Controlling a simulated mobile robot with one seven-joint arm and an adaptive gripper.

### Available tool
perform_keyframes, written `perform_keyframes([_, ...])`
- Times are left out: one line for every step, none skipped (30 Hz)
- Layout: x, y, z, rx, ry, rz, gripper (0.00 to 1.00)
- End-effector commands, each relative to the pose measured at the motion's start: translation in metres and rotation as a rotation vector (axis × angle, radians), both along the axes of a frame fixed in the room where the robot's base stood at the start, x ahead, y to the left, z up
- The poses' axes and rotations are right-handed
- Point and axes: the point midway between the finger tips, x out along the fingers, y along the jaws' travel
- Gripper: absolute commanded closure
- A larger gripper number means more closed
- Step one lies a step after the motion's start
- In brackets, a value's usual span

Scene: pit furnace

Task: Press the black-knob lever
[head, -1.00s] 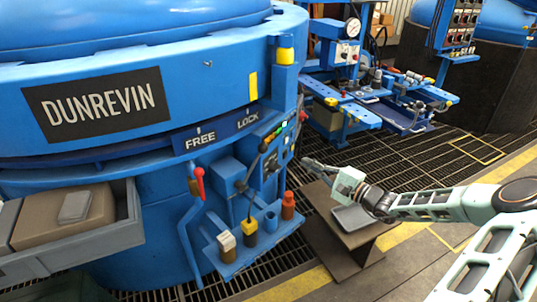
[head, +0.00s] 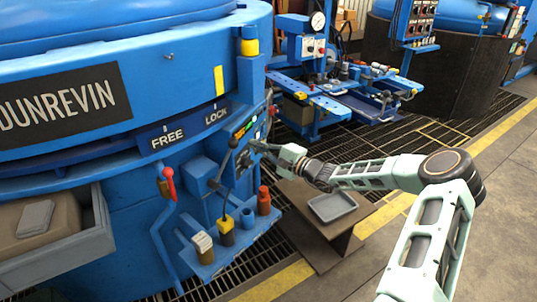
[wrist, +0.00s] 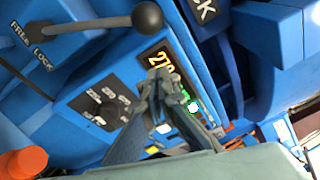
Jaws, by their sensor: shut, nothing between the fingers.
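The black-knob lever (head: 233,143) stands on the blue furnace's control box in the head view, its thin rod running down behind the knob. In the wrist view its black ball knob (wrist: 147,17) is large near the top, with a grey rod going left to a small FREE/LOCK plate (wrist: 42,42). My gripper (head: 257,147) is just right of the knob in the head view, with a small gap between them. In the wrist view my gripper (wrist: 160,78) has its fingers closed together and empty, below the knob and in front of the panel with its lit display (wrist: 160,58).
A red-handled lever (head: 168,180) hangs left of the control box. A blue shelf below holds an orange-red bottle (head: 264,202) and other cylinders. A brown stand with a grey tray (head: 333,206) is under my arm. Grated floor and a blue workbench (head: 340,95) lie beyond.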

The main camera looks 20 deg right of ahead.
Motion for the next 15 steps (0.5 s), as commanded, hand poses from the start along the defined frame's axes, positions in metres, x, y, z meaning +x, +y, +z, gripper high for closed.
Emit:
perform_keyframes([-0.006,0.007,0.001,0.003,0.001,0.002,1.00])
perform_keyframes([-0.008,0.010,0.002,0.001,0.002,0.001,1.00])
perform_keyframes([-0.010,0.014,0.004,0.000,0.003,0.003,1.00])
perform_keyframes([-0.011,0.017,0.005,0.000,0.001,0.001,1.00])
perform_keyframes([-0.012,0.020,0.006,0.000,0.001,0.001,1.00])
perform_keyframes([-0.013,0.023,0.007,0.000,0.001,0.001,1.00])
perform_keyframes([-0.014,0.024,0.007,0.000,0.001,0.000,1.00])
perform_keyframes([-0.015,0.025,0.008,-0.001,0.002,0.000,1.00])
perform_keyframes([-0.015,0.027,0.009,-0.001,0.002,0.000,1.00])
perform_keyframes([-0.016,0.028,0.009,0.000,0.002,0.001,1.00])
perform_keyframes([-0.016,0.029,0.010,-0.001,0.002,0.001,1.00])
perform_keyframes([-0.016,0.029,0.010,-0.001,0.002,0.000,1.00])
perform_keyframes([-0.016,0.029,0.010,-0.001,0.002,0.000,1.00])
perform_keyframes([-0.017,0.029,0.010,-0.001,0.002,0.000,1.00])
perform_keyframes([-0.017,0.029,0.010,-0.001,0.002,0.000,1.00])
